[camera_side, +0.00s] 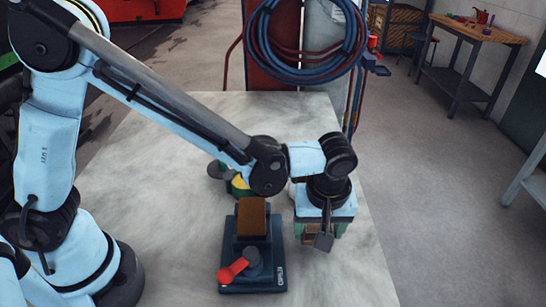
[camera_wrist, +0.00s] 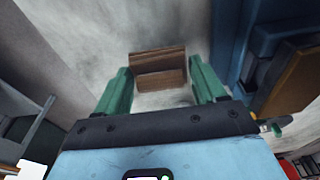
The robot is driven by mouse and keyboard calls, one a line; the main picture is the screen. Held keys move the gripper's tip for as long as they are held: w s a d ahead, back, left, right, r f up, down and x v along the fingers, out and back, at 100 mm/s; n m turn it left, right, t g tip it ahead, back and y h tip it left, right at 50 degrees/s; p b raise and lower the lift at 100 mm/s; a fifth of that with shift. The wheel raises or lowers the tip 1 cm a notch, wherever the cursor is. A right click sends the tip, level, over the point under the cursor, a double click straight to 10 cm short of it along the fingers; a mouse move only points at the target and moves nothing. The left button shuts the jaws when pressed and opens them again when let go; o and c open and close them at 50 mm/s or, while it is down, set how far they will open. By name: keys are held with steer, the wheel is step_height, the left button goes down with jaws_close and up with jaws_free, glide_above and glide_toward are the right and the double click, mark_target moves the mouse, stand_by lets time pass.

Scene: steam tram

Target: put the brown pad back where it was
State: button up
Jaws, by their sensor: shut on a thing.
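The brown pad (camera_wrist: 160,63), a small wood-grained block, is between the green fingers of my gripper (camera_wrist: 160,78) in the wrist view. My gripper is shut on it. In the side view my gripper (camera_side: 321,226) points down over the pale table, right of a dark blue device, and a bit of the brown pad (camera_side: 308,231) shows between the fingers. Whether the pad touches the table is hard to tell.
The dark blue device (camera_side: 235,262) carries an upright brown block (camera_side: 252,216) and a red-ended lever (camera_side: 233,270). It shows at the right in the wrist view (camera_wrist: 232,45). A green and yellow object (camera_side: 238,187) is partly hidden behind my arm. The table (camera_side: 345,275) is clear at front right.

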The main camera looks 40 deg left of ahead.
steer(key=shift+f, duration=1.2)
steer(key=shift+f, duration=0.15)
steer(key=o, duration=1)
step_height(320, 180, up, 12)
steer(key=s+d+f, duration=0.1)
steer(key=shift+s+a+r+m+t+h, duration=0.35)
steer(key=shift+s+a+m+t, duration=0.9)
steer(key=shift+a, duration=2.35)
steer(key=shift+s+a+r+m+t+h, duration=0.1)
steer(key=shift+s+a+r+m+t, duration=0.6)
steer(key=shift+a+m, duration=2)
steer(key=shift+s+a+r+m+t+h, duration=0.25)
steer(key=shift+s+a+m+t, duration=0.6)
steer(key=shift+a, duration=3.65)
